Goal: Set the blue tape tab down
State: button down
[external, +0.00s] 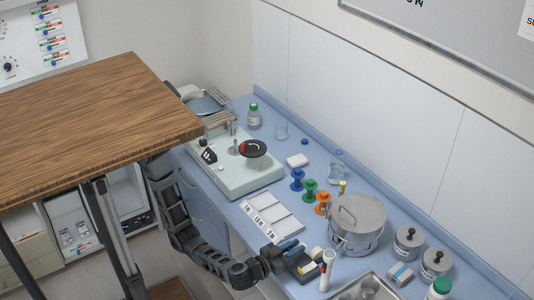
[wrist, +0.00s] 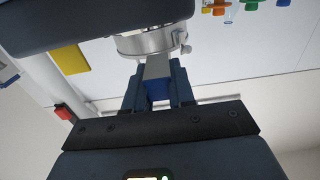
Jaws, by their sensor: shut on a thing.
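My gripper (external: 297,258) is low over the front part of the blue counter (external: 236,215), left of the steel pot. In the wrist view its two dark fingers (wrist: 157,86) are closed around a small piece with a blue part (wrist: 158,91), which I take for the blue tape tab. A grey strip shows just beyond the blue part, between the fingers. In the external view the tab cannot be told apart from the dark fingers. I cannot tell whether it touches the counter.
The lidded steel pot (external: 357,224) stands just behind my gripper. A white tube with a red part (external: 327,270) and a yellow item (external: 317,253) are close at its right. A metal basin (external: 366,289) is at the right front.

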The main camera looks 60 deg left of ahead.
jog(key=shift+f, duration=1.85)
jog(key=shift+f+b, duration=0.25)
jog(key=shift+b, duration=0.15)
jog(key=c, duration=1)
grip_release()
jog(key=shift+o, duration=0.2)
jog(key=shift+r+p, duration=0.3)
jog(key=shift+p, duration=0.55)
jog(key=s+b, duration=0.2)
jog(key=s, duration=0.4)
jog(key=shift+s, duration=0.85)
jog(key=c, duration=0.3)
